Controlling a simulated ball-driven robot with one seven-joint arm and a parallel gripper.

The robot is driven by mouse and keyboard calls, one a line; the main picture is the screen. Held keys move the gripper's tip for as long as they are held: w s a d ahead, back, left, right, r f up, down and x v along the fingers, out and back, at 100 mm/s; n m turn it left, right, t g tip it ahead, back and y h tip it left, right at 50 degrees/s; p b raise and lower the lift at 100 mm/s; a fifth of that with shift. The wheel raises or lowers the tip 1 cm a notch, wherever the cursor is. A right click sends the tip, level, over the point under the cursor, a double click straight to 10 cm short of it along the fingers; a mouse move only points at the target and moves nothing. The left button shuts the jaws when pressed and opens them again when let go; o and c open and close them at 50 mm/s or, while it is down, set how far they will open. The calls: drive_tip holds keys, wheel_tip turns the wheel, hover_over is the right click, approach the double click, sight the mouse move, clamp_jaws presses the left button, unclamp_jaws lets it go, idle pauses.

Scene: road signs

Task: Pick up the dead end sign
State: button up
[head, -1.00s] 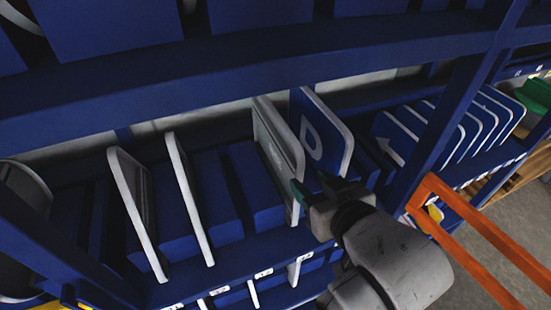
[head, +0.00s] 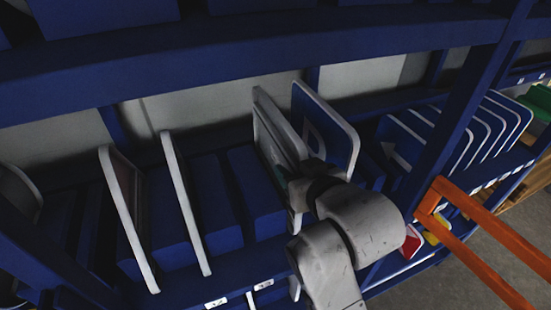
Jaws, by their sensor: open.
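I cannot tell which sign is the dead end sign, as most faces are turned away. A grey-backed sign with a light rim (head: 268,125) stands upright in the rack's middle. Right behind it stands a blue sign with a white marking (head: 338,125), its lower part hidden by my arm. My gripper (head: 284,180) is open at the front edge of the grey sign. A small teal part of it shows against that sign. My wrist hides most of the fingers, so I cannot tell whether they touch the sign or straddle it.
Two more upright signs (head: 126,215) (head: 186,200) stand to the left between blue dividers. Several blue signs (head: 465,130) stand at the right, beyond a blue post (head: 455,110). An orange frame (head: 470,230) juts out at the lower right. A blue shelf beam (head: 250,60) crosses above.

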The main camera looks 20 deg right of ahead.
drive_tip(key=shift+w+f, duration=0.1)
drive_tip(key=shift+w, duration=0.1)
drive_tip(key=shift+c, duration=0.5)
clamp_jaws()
idle(0.8)
